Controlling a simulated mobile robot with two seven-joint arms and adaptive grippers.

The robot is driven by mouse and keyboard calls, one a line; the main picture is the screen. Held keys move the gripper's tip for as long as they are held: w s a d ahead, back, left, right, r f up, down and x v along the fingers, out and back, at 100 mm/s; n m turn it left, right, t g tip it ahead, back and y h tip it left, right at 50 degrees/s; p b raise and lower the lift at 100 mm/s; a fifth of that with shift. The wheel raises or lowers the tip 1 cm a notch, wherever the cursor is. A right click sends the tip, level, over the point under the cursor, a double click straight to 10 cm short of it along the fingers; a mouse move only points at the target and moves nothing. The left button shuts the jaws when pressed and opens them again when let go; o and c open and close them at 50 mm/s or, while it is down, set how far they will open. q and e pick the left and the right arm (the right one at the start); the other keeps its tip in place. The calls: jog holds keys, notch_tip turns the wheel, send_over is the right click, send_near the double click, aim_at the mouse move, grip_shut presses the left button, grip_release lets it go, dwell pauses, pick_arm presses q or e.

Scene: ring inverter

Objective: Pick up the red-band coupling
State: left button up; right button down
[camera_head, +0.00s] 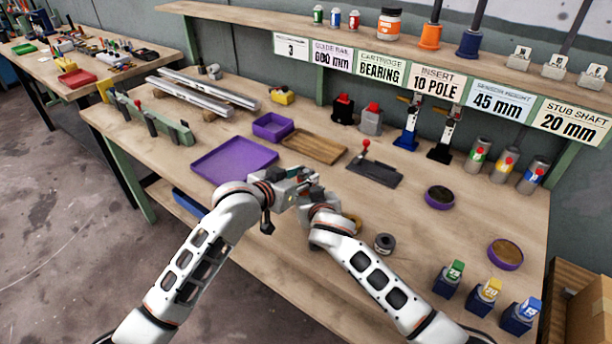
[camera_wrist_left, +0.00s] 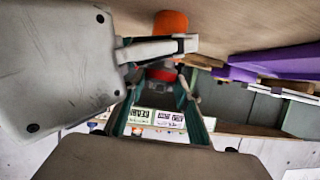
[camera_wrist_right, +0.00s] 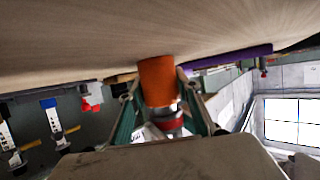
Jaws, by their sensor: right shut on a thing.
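The red-band coupling shows in the right wrist view as a short cylinder with an orange end (camera_wrist_right: 157,80), a metal part and a red band (camera_wrist_right: 170,124). It also shows in the left wrist view, with its red band (camera_wrist_left: 163,74) between the left fingers. My right gripper (camera_wrist_right: 160,95) is shut on it; a right finger crosses the coupling in the left wrist view. My left gripper (camera_wrist_left: 160,85) has its fingers apart around the red-band part, and I see no clear contact. In the head view both grippers meet above the bench front and hide the coupling.
A purple tray (camera_head: 222,165) and a wooden tray (camera_head: 315,146) lie behind the grippers. A dark ring (camera_head: 384,243) stands right of my right wrist. A black lever fixture (camera_head: 375,172) and purple round dishes (camera_head: 440,196) are farther right. Small banded cylinders (camera_head: 354,19) stand on the shelf.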

aim_at(302, 174)
pick_arm(q)
notch_tip(302, 174, up, 10)
jog(key=shift+r, duration=0.1)
dwell(0.5)
pick_arm(e)
jog(key=c, duration=1.4)
grip_release()
